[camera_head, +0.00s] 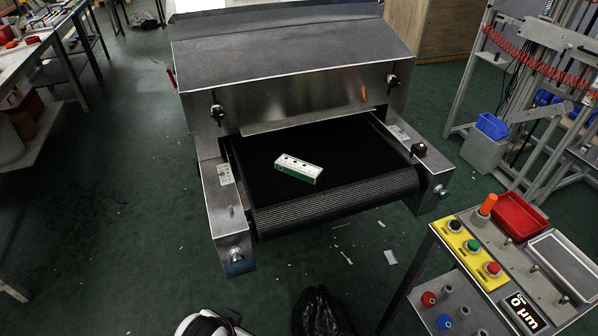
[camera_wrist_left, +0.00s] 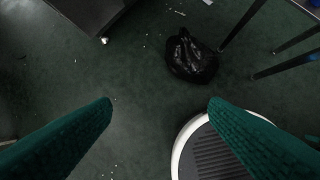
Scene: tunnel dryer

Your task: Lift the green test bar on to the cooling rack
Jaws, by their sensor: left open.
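The green test bar (camera_head: 298,168), a small block with a white top and a green side, lies on the black belt (camera_head: 350,150) of the tunnel dryer (camera_head: 290,70), near the belt's front end. My left gripper (camera_wrist_left: 161,109) shows only in the left wrist view. Its two dark green fingers are wide apart with nothing between them, above the floor and away from the bar. My right gripper is in neither view. I cannot pick out the cooling rack for certain.
A control console (camera_head: 510,265) with buttons and a red tray (camera_head: 519,217) stands at the lower right. A black bag (camera_head: 322,312) lies on the floor before the dryer. A metal frame (camera_head: 549,80) stands at the right, a workbench (camera_head: 35,52) at the left.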

